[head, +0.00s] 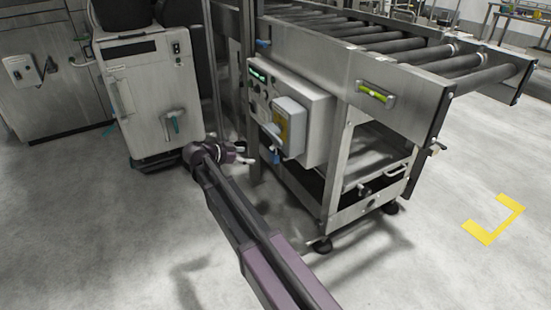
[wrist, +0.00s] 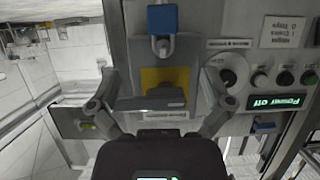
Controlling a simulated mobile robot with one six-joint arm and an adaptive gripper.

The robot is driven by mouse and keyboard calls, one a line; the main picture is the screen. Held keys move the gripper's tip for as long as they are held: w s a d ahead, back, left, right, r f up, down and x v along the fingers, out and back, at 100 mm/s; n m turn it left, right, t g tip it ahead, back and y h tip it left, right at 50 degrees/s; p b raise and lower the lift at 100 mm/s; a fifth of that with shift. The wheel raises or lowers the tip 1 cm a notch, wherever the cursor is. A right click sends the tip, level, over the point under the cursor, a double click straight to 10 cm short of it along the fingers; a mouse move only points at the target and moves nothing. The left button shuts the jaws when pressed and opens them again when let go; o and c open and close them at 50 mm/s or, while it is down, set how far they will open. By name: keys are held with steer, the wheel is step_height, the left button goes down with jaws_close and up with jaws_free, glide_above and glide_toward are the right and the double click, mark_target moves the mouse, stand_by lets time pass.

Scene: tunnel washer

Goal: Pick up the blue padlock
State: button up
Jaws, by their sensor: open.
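The blue padlock (wrist: 162,20) shows at the top of the wrist view, its shackle above a grey switch box with a yellow plate (wrist: 165,80). In the head view the padlock (head: 275,157) hangs small and low at the bottom of the grey box (head: 290,127). My gripper (head: 247,157) is just left of it, apart from it. In the wrist view my gripper (wrist: 157,80) is open, its fingers spread on both sides of the yellow plate, with nothing between them held. The padlock lies beyond the fingertips in that view.
The control panel (head: 315,115) with knobs and a green-lit display (wrist: 271,102) is beside the box. The roller conveyor frame (head: 340,170) stands right of my gripper. A grey cabinet (head: 150,95) stands to the left. Floor in front is clear.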

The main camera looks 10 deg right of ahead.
mark_target(271, 155)
steer(key=shift+b+x, duration=0.95)
steer(key=shift+x, duration=2.1)
steer(key=shift+f, duration=0.1)
steer(key=shift+w+d+f+b, duration=0.35)
steer(key=shift+d+b, duration=0.1)
steer(key=shift+d, duration=0.1)
steer(key=shift+b+x, duration=0.7)
steer(key=shift+x, duration=1.1)
steer(key=shift+w, duration=0.1)
steer(key=c, duration=1.2)
steer(key=shift+c, duration=0.2)
steer(key=shift+r, duration=0.2)
